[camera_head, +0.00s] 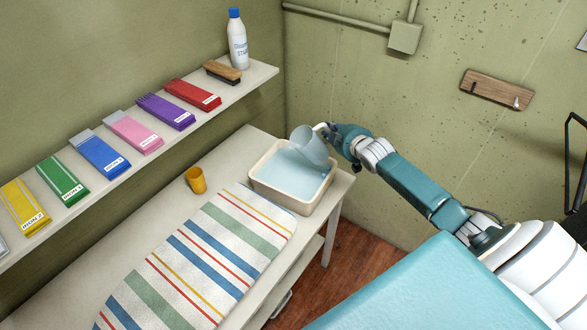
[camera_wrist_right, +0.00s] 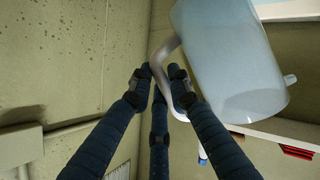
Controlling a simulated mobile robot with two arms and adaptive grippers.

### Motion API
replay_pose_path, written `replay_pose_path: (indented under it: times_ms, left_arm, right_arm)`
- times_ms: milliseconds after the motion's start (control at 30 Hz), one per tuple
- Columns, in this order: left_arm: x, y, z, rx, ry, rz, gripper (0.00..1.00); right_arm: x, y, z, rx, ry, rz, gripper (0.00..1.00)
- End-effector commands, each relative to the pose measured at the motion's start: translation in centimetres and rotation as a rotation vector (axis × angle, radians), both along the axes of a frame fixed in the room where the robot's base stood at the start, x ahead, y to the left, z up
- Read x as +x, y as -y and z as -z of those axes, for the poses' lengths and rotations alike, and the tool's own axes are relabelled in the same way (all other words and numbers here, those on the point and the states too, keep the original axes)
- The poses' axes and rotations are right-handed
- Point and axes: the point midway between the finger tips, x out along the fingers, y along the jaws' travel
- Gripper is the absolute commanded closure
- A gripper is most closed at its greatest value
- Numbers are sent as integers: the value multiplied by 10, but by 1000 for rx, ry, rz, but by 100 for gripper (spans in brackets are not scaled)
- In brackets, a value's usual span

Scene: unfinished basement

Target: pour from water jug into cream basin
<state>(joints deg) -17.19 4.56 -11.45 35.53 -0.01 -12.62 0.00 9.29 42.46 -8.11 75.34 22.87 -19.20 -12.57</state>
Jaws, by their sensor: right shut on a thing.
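The cream basin (camera_head: 260,186) stands at the right end of the white table, with light blue water in it. The pale, see-through water jug (camera_head: 309,146) is held tilted over the basin's back part, its mouth toward the lower left. My right gripper (camera_head: 327,131) is shut on the jug's handle. The right wrist view shows its dark fingers (camera_wrist_right: 165,92) around the handle, with the jug (camera_wrist_right: 232,62) at the upper right. Whether water is flowing from the jug cannot be told. My left gripper is not in view.
A striped ironing pad (camera_head: 205,258) lies in front. The wall shelf (camera_head: 240,88) holds several coloured packets, a brush (camera_head: 222,72) and a white bottle (camera_head: 237,40).

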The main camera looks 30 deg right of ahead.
Motion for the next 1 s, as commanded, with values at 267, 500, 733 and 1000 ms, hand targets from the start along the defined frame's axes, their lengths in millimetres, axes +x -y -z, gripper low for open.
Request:
replay_pose_path:
  times_ms: [267,500,733,1000]
  left_arm:
    - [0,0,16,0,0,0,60]
    - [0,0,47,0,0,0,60]
    - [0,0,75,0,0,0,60]
    - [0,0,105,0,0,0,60]
  right_arm:
    - [0,3,11,102,16,-1,100]
    - [1,1,28,236,37,-1,100]
    - [1,0,38,322,48,-1,100]
    - [1,-2,46,399,59,-2,100]
